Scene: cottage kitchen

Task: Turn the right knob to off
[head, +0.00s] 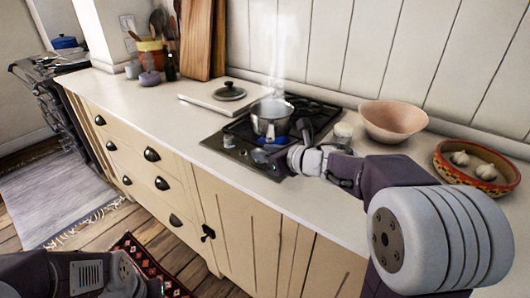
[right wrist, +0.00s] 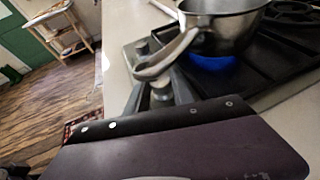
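The black gas hob (head: 232,150) is set in the worktop, with a steaming metal pot (head: 270,118) over a lit blue flame (head: 268,142). My right gripper (head: 276,158) is low at the hob's front edge, below the pot, and hides the right knob in the head view. In the right wrist view a small metal knob (right wrist: 162,92) stands between my two dark fingertips, which are apart. I cannot tell whether either touches it. The pot's handle (right wrist: 165,62) reaches over just above. My left gripper (head: 154,287) is low at the bottom left, its fingers unclear.
A pink bowl (head: 393,121) and a patterned bowl with garlic (head: 478,165) stand right of the hob. A white board (head: 205,103) with a lid (head: 230,91) lies to its left. The worktop's left stretch is largely clear. Drawers and cupboard doors (head: 240,225) are below.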

